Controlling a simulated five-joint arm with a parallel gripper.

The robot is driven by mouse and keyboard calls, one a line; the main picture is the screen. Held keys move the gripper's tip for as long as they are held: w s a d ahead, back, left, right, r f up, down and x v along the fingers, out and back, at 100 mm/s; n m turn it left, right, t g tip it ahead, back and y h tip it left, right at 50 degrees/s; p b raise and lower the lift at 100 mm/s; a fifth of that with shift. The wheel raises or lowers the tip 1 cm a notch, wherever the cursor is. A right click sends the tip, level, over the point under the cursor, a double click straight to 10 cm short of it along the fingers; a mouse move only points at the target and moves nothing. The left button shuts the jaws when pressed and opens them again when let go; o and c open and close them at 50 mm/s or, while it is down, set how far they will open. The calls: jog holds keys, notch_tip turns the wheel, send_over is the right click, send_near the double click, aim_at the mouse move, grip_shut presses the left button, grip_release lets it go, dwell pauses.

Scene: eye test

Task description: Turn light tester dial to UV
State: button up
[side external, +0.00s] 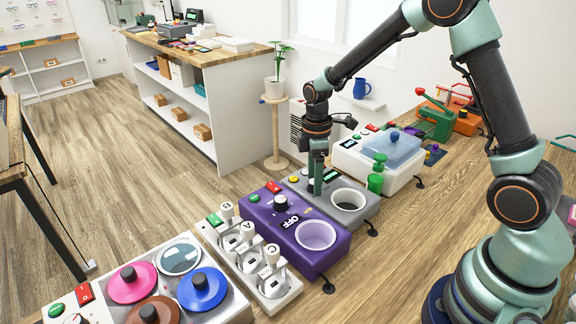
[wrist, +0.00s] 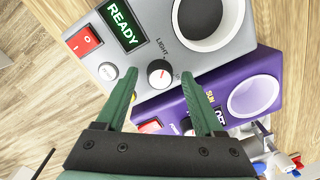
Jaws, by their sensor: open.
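My gripper (wrist: 160,76) is open, with one green fingertip on each side of the dial in the wrist view. I cannot tell if they touch it. In the side view my gripper (side external: 317,188) is low over the grey box (side external: 352,213) and hides the dial.
A purple box (side external: 318,263) with an OFF display and its own knob stands close beside the tester. Lever switches (side external: 262,270) and coloured discs are nearer the camera.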

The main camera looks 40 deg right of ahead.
grip_shut()
jog(key=m, duration=0.4)
jog(key=shift+r+m, duration=0.1)
jog(key=shift+m, duration=0.2)
jog(key=m, duration=0.4)
jog(key=shift+m, duration=0.3)
jog(key=m, duration=0.4)
jog(key=shift+d+m+t, duration=0.1)
jog(key=shift+m+t, duration=0.2)
jog(key=shift+w+m, duration=0.1)
jog(key=shift+m, duration=1.9)
